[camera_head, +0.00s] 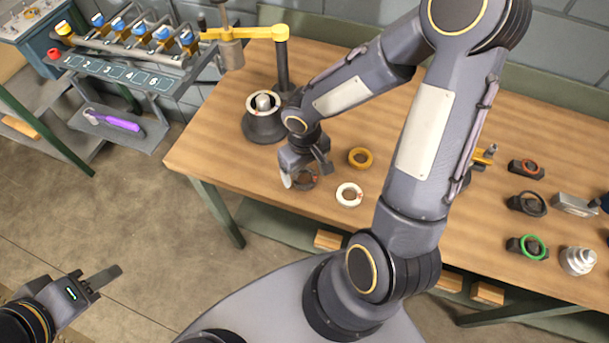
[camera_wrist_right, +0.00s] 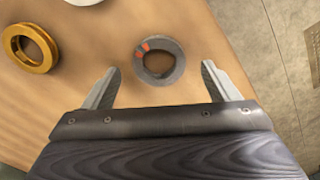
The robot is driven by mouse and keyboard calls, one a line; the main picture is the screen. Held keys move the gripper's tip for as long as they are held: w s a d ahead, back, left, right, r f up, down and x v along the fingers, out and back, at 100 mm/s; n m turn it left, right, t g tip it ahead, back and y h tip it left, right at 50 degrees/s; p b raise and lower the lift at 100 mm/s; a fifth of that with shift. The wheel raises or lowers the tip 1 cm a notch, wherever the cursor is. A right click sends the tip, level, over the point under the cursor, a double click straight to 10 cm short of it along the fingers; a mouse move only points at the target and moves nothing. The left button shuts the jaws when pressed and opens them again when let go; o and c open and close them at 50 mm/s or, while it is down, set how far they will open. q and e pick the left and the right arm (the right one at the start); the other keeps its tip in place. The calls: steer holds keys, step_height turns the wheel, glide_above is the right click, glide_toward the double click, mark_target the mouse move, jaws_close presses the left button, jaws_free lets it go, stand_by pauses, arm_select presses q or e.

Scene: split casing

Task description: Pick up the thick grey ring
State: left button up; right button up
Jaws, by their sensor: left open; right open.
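The thick grey ring (camera_wrist_right: 159,60) lies flat on the wooden table near its front edge, with orange-red marks on its upper left part in the right wrist view. In the head view the ring (camera_head: 306,179) is partly hidden by my right gripper. My right gripper (camera_head: 305,178) is open and points down over the ring. My left gripper (camera_head: 98,281) is open and empty over the floor, away from the table.
A yellow ring (camera_head: 360,158) and a white ring (camera_head: 349,194) lie close to the grey ring. A dark round base with a post (camera_head: 264,125) and a yellow-armed stand (camera_head: 282,65) are behind. Several parts, including a green-ringed block (camera_head: 528,247), sit at the right.

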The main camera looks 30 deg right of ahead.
steer(key=shift+f, duration=0.95)
steer(key=shift+c, duration=0.3)
steer(key=c, duration=1)
